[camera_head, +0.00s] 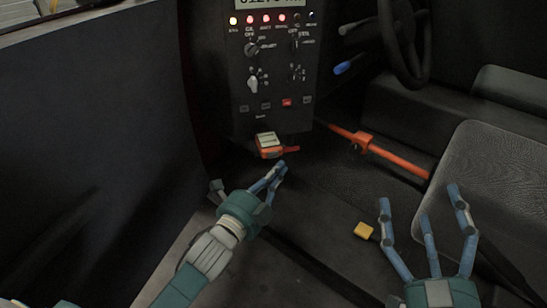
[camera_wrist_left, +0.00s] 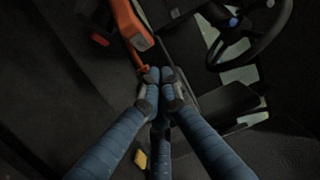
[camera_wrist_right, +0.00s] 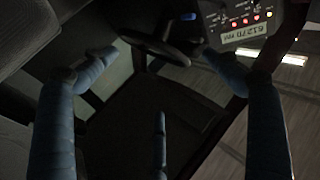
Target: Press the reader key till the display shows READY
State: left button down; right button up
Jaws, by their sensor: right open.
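The dark control panel (camera_head: 268,90) stands at top centre with a lit display (camera_head: 268,3), cut off by the frame's top edge. The display also shows in the right wrist view (camera_wrist_right: 243,33), tilted, with digits I cannot read surely. An orange device with a pale top (camera_head: 268,143) sits at the panel's foot; it also shows in the left wrist view (camera_wrist_left: 127,22). I cannot tell which part is the reader key. My left gripper (camera_head: 277,172) is shut and empty, just below and right of this device. My right gripper (camera_head: 423,210) is open and empty, to the right.
Knobs, indicator lamps and small keys, one red (camera_head: 287,102), cover the panel. An orange lever (camera_head: 395,160) crosses the floor right of it. A yellow block (camera_head: 363,230) lies between my grippers. A seat (camera_head: 495,190) and steering wheel (camera_head: 407,45) bound the right side.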

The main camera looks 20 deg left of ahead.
aim_at(273, 155)
pick_arm(q)
jog(key=shift+w+a, duration=0.7)
jog(key=shift+w, duration=0.3)
pick_arm(e)
jog(key=shift+w+d+f+g, duration=0.15)
jog(key=shift+f+g, duration=0.35)
jog(key=shift+f, duration=0.65)
jog(key=shift+f, duration=0.1)
pick_arm(q)
jog(key=shift+w+a+p, duration=0.25)
jog(key=shift+w+p, duration=0.05)
jog(key=shift+p, duration=0.1)
pick_arm(e)
jog(key=shift+d+f+g+h, duration=0.1)
jog(key=shift+f+g+h, duration=0.2)
jog(key=shift+f, duration=0.5)
jog(key=shift+d+f+g+h, duration=0.1)
jog(key=shift+f+g+h, duration=0.1)
jog(key=shift+f+g, duration=0.4)
